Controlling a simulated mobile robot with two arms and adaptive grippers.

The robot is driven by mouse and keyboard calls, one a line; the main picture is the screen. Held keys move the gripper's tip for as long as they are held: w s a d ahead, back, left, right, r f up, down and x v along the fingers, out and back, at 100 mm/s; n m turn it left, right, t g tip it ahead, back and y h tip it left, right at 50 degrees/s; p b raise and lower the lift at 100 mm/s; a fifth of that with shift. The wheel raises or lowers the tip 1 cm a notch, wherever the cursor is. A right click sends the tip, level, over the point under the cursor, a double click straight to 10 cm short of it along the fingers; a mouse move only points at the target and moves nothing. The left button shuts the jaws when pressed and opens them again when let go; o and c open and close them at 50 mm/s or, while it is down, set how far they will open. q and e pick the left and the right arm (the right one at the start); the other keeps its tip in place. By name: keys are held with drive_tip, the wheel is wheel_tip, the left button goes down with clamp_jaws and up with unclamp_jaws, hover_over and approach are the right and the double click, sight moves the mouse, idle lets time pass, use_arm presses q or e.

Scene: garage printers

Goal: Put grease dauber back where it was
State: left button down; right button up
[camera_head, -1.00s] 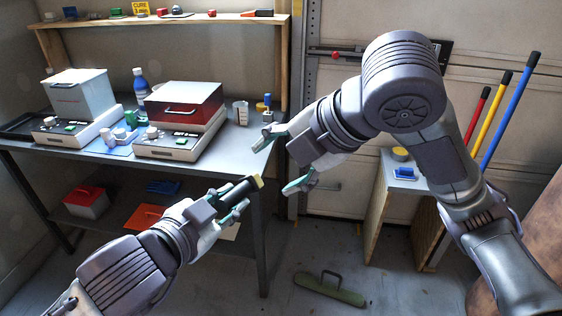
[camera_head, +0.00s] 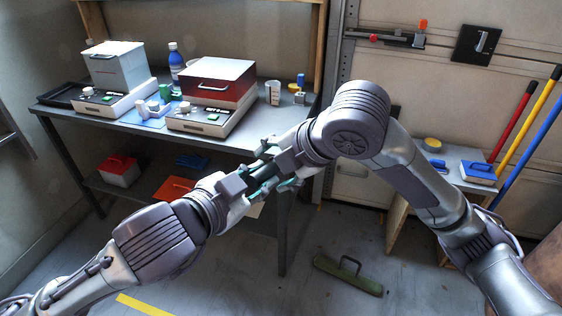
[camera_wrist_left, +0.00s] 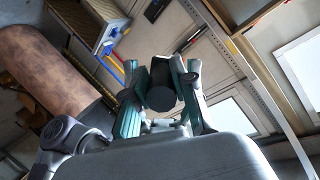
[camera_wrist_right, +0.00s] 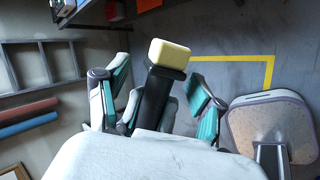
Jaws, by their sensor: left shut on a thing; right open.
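The grease dauber has a black handle and a pale yellow head. My left gripper (camera_head: 245,192) is shut on it, and in the left wrist view the dark handle end (camera_wrist_left: 162,90) sits between the fingers. In the right wrist view the dauber's yellow head (camera_wrist_right: 170,55) and black handle stand between the spread fingers of my right gripper (camera_wrist_right: 158,95). The right gripper (camera_head: 275,172) is open around the dauber, overlapping the left one in the head view. The dauber is mostly hidden by the fingers in the head view.
The workbench (camera_head: 250,148) behind holds two hot-plate-like machines, a blue bottle (camera_head: 175,60) and a measuring cup (camera_head: 273,92). A small side table (camera_head: 455,160) at right carries a yellow round tin (camera_head: 432,144) and blue items.

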drive_tip(key=c, duration=1.1)
use_arm(q)
drive_tip(key=c, duration=1.4)
unclamp_jaws()
use_arm(e)
drive_tip(key=shift+c, duration=0.8)
use_arm(q)
drive_tip(key=o, duration=0.5)
use_arm(e)
clamp_jaws()
use_arm(q)
drive_tip(key=shift+o, duration=0.2)
